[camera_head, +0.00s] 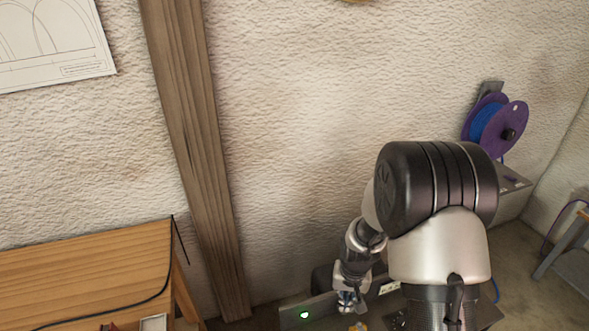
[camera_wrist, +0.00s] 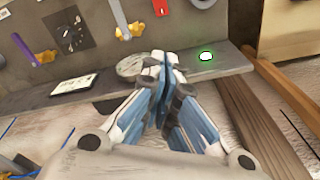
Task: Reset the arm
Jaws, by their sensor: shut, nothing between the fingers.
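My gripper (camera_wrist: 165,64) shows in the wrist view with its two blue-and-white fingers pressed together, shut and empty. It points toward a grey panel or shelf with a round pale disc and a green light (camera_wrist: 206,56). In the head view my arm bends down at the lower right, and the gripper (camera_head: 350,303) is small near the bottom edge, close to the same green light (camera_head: 304,315). The fingertips are too small there to tell in detail.
A wooden table (camera_head: 90,265) with a black cable stands at lower left. A wooden post (camera_head: 190,140) leans against the rough wall. A purple and blue spool (camera_head: 490,125) is at right. Tools with yellow knobs (camera_wrist: 130,31) hang on the panel.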

